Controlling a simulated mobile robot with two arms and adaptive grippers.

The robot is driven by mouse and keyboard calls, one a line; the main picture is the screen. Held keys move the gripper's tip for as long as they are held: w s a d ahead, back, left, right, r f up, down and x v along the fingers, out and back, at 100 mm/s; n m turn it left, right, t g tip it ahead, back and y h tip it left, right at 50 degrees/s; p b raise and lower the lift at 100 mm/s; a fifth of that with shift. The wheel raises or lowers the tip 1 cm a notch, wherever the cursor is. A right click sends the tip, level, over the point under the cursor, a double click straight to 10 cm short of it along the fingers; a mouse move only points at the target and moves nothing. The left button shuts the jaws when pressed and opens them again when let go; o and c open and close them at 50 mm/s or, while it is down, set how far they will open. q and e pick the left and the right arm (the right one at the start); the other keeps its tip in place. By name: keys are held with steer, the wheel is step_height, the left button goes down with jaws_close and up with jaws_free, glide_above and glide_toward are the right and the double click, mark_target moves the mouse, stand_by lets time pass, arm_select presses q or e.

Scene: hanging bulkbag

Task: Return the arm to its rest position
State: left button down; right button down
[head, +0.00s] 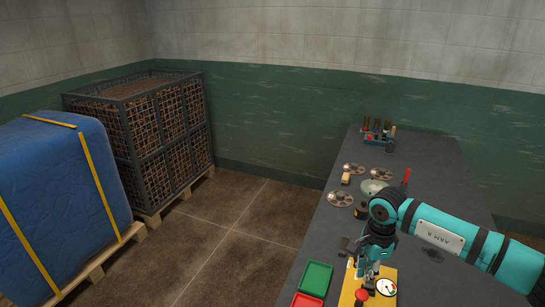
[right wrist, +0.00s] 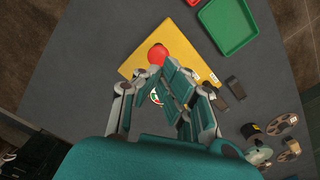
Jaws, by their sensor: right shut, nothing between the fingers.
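My right arm (head: 435,228), teal with black bands, reaches in from the right over the grey table. My right gripper (head: 364,275) points down above a yellow board (head: 347,291) at the table's near edge. Its fingers are shut with nothing between them. In the right wrist view the gripper (right wrist: 163,82) hides part of the yellow board (right wrist: 138,66). A red button (head: 361,296) and a round white gauge (head: 386,287) sit on the board near the fingertips; I cannot tell whether the fingers touch anything. My left gripper is out of view.
A green tray (head: 316,277) and a red tray (head: 306,300) lie left of the board. Metal discs (head: 341,199), a bowl (head: 372,187) and a tool rack (head: 377,133) stand farther back. A blue wrapped load (head: 60,205) and a mesh crate (head: 150,140) stand on pallets at left. The floor between is clear.

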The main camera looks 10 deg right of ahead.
steer(key=s+a+r+m+t+y, duration=0.2)
steer(key=a+y, duration=0.8)
steer(key=a, duration=1.6)
steer(key=s+a+r+m+t+y, duration=0.1)
steer(key=a+r+m+t+y, duration=0.25)
steer(key=r+m, duration=0.3)
steer(key=a+r+m+t+y, duration=0.3)
steer(key=r+m+t+y, duration=0.15)
steer(key=r, duration=0.25)
steer(key=w+d+f+m+t+h, duration=0.25)
steer(key=d+m+t+h, duration=0.8)
steer(key=m, duration=1.15)
steer(key=s+d+f+m+g+h, duration=0.8)
steer(key=d+f+m+g, duration=0.15)
steer(key=f+m, duration=0.2)
steer(key=s+d+f+m+g, duration=0.1)
steer(key=s+f+m+g, duration=0.55)
steer(key=s, duration=1.05)
step_height(320, 180, down, 31)
steer(key=s+n+g, duration=0.2)
steer(key=s, duration=0.1)
steer(key=s+d+f+g+b, duration=0.1)
steer(key=s+d+f, duration=0.2)
steer(key=s+f, duration=1.2)
steer(key=shift+s+f, duration=0.4)
steer(key=shift+f, duration=0.05)
